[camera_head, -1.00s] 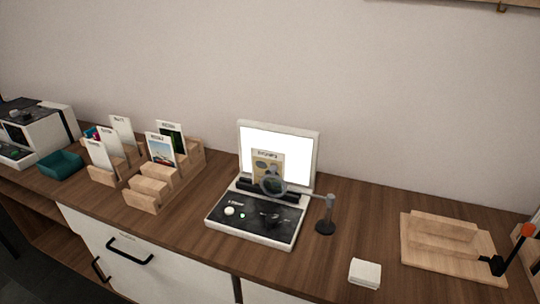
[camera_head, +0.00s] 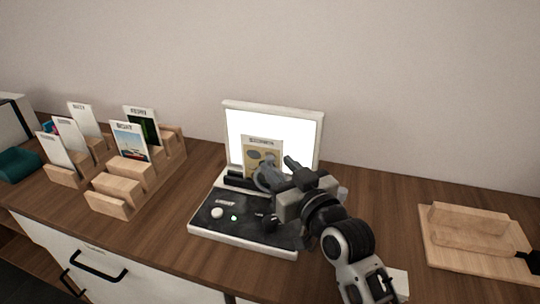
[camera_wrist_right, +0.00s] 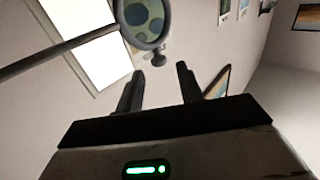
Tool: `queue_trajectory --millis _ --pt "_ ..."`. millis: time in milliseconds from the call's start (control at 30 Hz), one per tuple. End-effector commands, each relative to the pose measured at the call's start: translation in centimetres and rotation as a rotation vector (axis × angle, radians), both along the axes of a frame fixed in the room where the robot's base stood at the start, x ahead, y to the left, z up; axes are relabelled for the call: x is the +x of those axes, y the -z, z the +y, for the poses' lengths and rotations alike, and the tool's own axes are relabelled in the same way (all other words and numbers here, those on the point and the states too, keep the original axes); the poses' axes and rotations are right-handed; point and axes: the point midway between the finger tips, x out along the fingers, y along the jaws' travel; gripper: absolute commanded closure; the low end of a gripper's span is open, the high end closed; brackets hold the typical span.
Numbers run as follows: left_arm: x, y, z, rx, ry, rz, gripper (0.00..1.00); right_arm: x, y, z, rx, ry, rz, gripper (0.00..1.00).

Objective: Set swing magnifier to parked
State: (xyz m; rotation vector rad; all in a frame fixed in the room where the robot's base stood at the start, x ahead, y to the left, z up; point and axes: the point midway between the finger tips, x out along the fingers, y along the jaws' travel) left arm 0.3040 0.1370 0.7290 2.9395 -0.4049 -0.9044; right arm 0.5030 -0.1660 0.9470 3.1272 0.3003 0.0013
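The swing magnifier's round lens (camera_head: 264,177) stands in front of a card (camera_head: 262,151) at the lit white screen. In the right wrist view the lens ring (camera_wrist_right: 145,22) shows the card's pattern through it, with a small knob (camera_wrist_right: 158,60) on its rim and its arm (camera_wrist_right: 60,48) running left. My right gripper (camera_head: 281,172) is at the lens, hiding most of the magnifier's arm and post. In the wrist view its two fingers (camera_wrist_right: 160,80) are apart, with the knob just beyond and between the tips. Contact is not visible. My left gripper is not in view.
The black control panel (camera_head: 235,223) with a white knob and green light lies below the screen. Wooden card racks (camera_head: 125,180) stand at left, a teal tray (camera_head: 18,164) farther left. A wooden stand (camera_head: 470,240) is at right. A white block (camera_head: 401,283) is partly behind my arm.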

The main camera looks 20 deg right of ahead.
Motion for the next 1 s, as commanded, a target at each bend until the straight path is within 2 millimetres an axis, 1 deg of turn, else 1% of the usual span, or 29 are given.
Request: queue_trajectory --millis 33,100,200,300,433,667,700,800,1000 --pt "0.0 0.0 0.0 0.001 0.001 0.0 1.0 1.1 -0.1 0.2 0.001 0.0 -0.002 0.63" --pt "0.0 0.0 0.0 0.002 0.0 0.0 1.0 2.2 -0.1 0.4 0.001 0.0 -0.001 0.63" --pt "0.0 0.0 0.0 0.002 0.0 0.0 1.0 3.4 0.0 0.7 0.001 0.0 -0.001 0.63" --pt "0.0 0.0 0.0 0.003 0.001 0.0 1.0 4.1 0.0 0.8 0.0 0.0 -0.001 0.63" --pt "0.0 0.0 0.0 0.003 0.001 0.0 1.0 4.5 0.1 0.9 0.0 0.0 0.001 0.63" --pt "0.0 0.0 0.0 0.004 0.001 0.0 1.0 4.5 0.1 0.9 0.0 0.0 0.001 0.63" --pt "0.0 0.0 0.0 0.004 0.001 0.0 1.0 4.5 0.1 0.9 0.0 0.0 0.001 0.74" --pt "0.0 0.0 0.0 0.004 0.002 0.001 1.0 4.5 0.1 0.9 0.0 0.0 0.001 1.0" --pt "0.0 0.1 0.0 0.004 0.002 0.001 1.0 4.5 0.1 0.9 -0.001 -0.004 0.001 1.0"
